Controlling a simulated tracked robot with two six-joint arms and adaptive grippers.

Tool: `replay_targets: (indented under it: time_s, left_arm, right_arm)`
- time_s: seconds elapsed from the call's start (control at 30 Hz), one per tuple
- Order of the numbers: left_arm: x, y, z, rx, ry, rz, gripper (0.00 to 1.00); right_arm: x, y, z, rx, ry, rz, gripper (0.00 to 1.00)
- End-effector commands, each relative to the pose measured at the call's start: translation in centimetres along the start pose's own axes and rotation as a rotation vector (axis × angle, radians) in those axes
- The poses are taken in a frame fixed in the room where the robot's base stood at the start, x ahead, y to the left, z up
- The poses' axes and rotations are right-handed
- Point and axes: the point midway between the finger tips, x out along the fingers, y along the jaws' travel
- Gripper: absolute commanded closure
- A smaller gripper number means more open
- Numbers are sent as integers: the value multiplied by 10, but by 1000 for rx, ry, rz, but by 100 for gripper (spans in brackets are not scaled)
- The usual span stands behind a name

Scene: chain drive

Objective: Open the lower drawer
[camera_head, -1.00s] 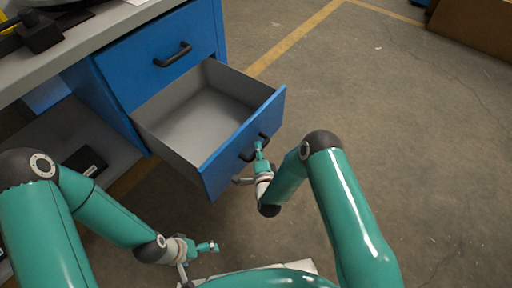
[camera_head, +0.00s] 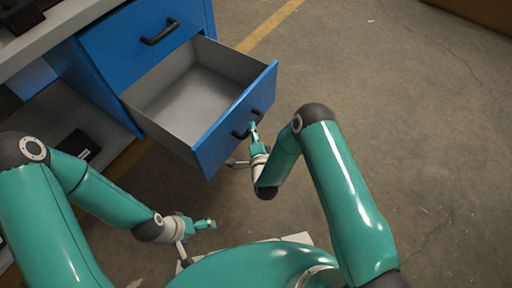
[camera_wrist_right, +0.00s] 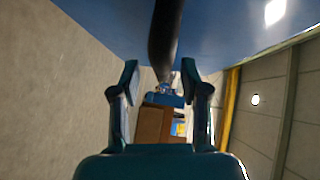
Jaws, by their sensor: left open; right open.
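The lower drawer (camera_head: 188,98) of the blue cabinet is pulled out and its grey inside looks empty. Its blue front also fills the top of the right wrist view (camera_wrist_right: 110,22). My right gripper (camera_head: 254,134) is open at the black handle (camera_head: 243,131) on that front. In the right wrist view the handle (camera_wrist_right: 165,40) runs down toward the gap between the two open fingers (camera_wrist_right: 165,82); I cannot tell whether they touch it. My left gripper (camera_head: 205,224) is open and empty, low in front of the cabinet.
The upper drawer (camera_head: 140,38) is shut, with its own black handle (camera_head: 160,32). A grey worktop (camera_head: 62,32) lies above at the left, and a dark object (camera_head: 78,145) lies on a lower shelf. The concrete floor (camera_head: 390,100) at the right is clear.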

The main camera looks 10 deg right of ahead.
Motion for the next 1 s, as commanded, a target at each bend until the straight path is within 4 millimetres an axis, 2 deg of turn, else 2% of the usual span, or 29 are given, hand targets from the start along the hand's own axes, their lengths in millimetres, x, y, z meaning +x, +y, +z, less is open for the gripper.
replay_targets:
  time_s: [0.3, 0.5, 0.63, 1.0]
  left_arm:
    - [0, 0, 0, 0, 0, 0, 0]
    - [0, 0, 0, 0, 0, 0, 0]
    - [0, 0, 0, 0, 0, 0, 0]
    - [1, 0, 0, 0, 0, 0, 0]
  right_arm:
    - [-64, 2, 2, -2, -5, 6, 55]
    - [-90, 2, 2, 0, -5, 5, 55]
    - [-96, 2, 1, -1, -4, 4, 55]
    - [-96, 2, 1, 0, -3, 3, 55]
